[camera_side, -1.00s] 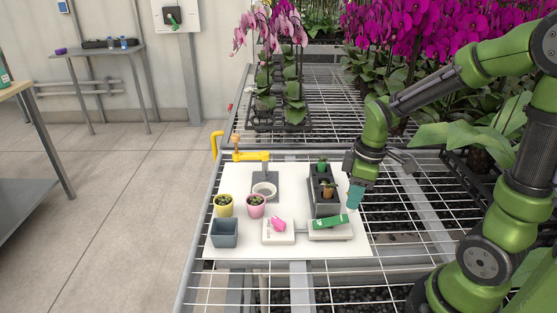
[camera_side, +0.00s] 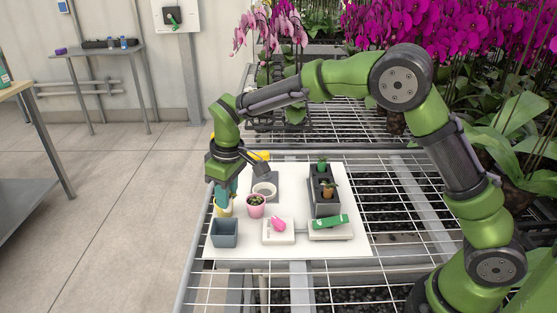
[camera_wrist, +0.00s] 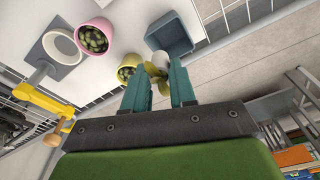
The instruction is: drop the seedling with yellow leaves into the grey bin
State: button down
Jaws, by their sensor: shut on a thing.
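My gripper (camera_side: 222,196) points down at the left side of the white board, above and in front of the yellow pot. In the wrist view the teal fingers of my gripper (camera_wrist: 160,74) are closed on the seedling with yellow leaves (camera_wrist: 157,86). A pale part, perhaps its plug, shows beyond the fingertips. In the side view the seedling cannot be made out. The grey bin (camera_side: 224,241) stands at the board's front left corner, just in front of my gripper. It looks empty, and in the wrist view it (camera_wrist: 178,44) lies beyond the fingertips.
The yellow pot (camera_wrist: 122,75) and pink pot (camera_side: 256,211) stand close to the bin. A dark tray (camera_side: 323,207) with small plants, a white block with a pink item (camera_side: 278,223), and a green item (camera_side: 330,221) are to the right.

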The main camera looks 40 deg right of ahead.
aim_at(229, 210)
jog(key=shift+f, duration=2.75)
jog(key=c, duration=0.8)
grip_release()
jog(key=shift+c, duration=0.2)
jog(key=shift+r, duration=0.1)
notch_tip(229, 210, up, 17)
jog(key=s, duration=0.2)
jog(key=shift+d, duration=0.4)
jog(key=shift+f, duration=0.2)
jog(key=s+d+r+m+t, duration=0.1)
jog(key=s+d+m+t, duration=0.2)
jog(key=s, duration=0.8)
jog(key=s+d+m+t+y, duration=0.1)
jog(key=s+d+m+t, duration=0.2)
jog(key=s+d+m, duration=0.2)
jog(key=s+d, duration=0.3)
jog(key=s, duration=0.4)
jog(key=shift+r, duration=0.4)
